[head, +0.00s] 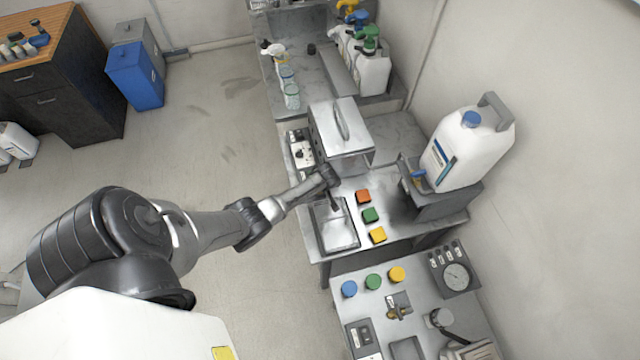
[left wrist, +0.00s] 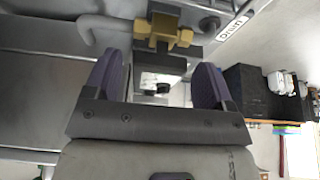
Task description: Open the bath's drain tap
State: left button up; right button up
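The drain tap (left wrist: 165,32), a brass-coloured fitting with a dark body, is at the top of the left wrist view. A pale curved pipe runs left from it, and a label reading "Drain" (left wrist: 236,28) is to its right. My left gripper (left wrist: 160,72) is open and empty, its two purple-grey fingers apart, with the tap just beyond the fingertips and roughly between them. Contact cannot be told. In the head view my left gripper (head: 334,203) is small, beside the metal bath with a handled lid (head: 350,135); the tap cannot be made out there. My right gripper is not in view.
A shallow metal tray (head: 338,240) lies below the gripper. Orange, green and yellow blocks (head: 370,215) are to its right. A white jug (head: 468,145) stands on a grey stand. Bottles (head: 372,65) are at the back.

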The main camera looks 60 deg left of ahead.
pick_arm(q)
jog(key=shift+o, duration=0.2)
jog(key=shift+d+r, duration=0.15)
jog(key=shift+r, duration=0.25)
jog(key=p+v, duration=0.2)
jog(key=v, duration=1.1)
jog(key=shift+s, duration=0.1)
